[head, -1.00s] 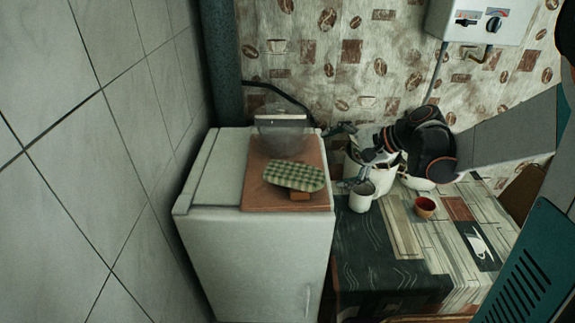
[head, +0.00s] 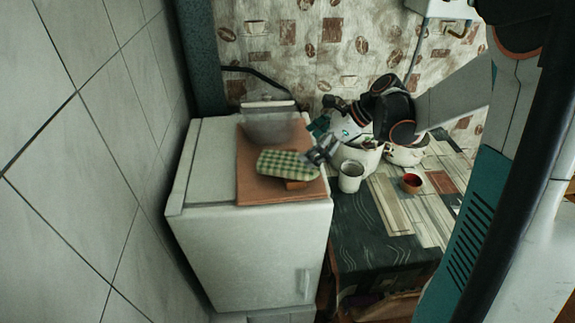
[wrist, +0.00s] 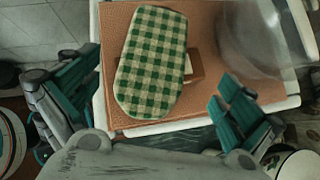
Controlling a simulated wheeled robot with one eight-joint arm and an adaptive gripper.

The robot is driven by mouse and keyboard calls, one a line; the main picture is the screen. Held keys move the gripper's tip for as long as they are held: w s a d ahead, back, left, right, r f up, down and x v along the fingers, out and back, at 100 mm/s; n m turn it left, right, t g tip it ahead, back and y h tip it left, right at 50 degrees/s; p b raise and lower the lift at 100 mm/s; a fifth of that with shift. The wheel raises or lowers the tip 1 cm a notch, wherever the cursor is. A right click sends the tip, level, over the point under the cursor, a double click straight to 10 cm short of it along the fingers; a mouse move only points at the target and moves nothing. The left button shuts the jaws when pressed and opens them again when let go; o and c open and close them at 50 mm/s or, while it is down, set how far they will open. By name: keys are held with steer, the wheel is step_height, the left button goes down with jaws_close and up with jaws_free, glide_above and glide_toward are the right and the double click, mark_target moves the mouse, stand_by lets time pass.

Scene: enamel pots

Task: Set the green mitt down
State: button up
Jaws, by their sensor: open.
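The green-and-cream checked mitt (head: 285,164) lies on a brown mat (head: 255,190) on top of the white fridge (head: 250,250). In the wrist view the mitt (wrist: 151,62) partly covers a small brown block (wrist: 197,68) on the mat. My gripper (head: 315,142) is at the right edge of the fridge top, close to the mitt's right end in the head view. In the wrist view my gripper (wrist: 150,108) has its two teal fingers spread wide, one on each side of the mitt, and holds nothing.
A clear glass-like bowl (head: 272,125) stands behind the mitt on the mat. A table to the right carries a white mug (head: 351,177), a small red cup (head: 411,183) and white pots (head: 405,155). A tiled wall (head: 80,180) stands close on the left.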

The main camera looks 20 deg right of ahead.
mark_target(289, 161)
steer(key=x, duration=0.7)
steer(key=shift+s+f+b, duration=0.25)
steer(key=shift+f+b, duration=0.1)
steer(key=c, duration=1.2)
steer(key=shift+o, duration=0.2)
steer(key=shift+r, duration=0.1)
